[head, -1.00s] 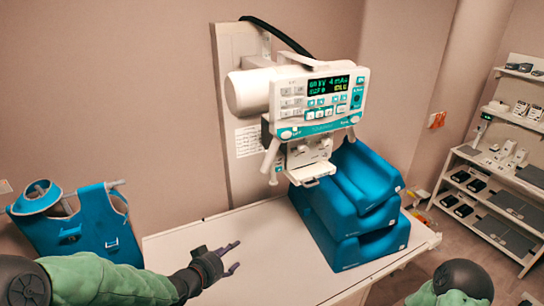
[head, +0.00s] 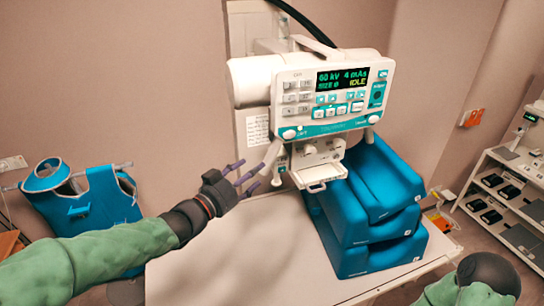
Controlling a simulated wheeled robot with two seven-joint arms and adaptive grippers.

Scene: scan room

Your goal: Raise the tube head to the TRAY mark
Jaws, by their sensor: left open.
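The tube head (head: 284,84) is a white unit with a panel of buttons and a lit display reading IDLE. It hangs on the wall column (head: 240,28) above the table. A grey-white handle (head: 271,156) slants down from its lower left. My left gripper (head: 250,178) is open, its purple-tipped fingers just left of that handle. I cannot tell if they touch it. A printed label (head: 258,130) is on the column, too small to read. I cannot make out the TRAY mark. My right gripper is out of view.
Blue stacked cushions (head: 370,225) stand on the white table (head: 240,255) below and right of the tube head. A blue apron (head: 95,208) hangs at left. Shelves (head: 505,165) stand at right. The table's left part is clear.

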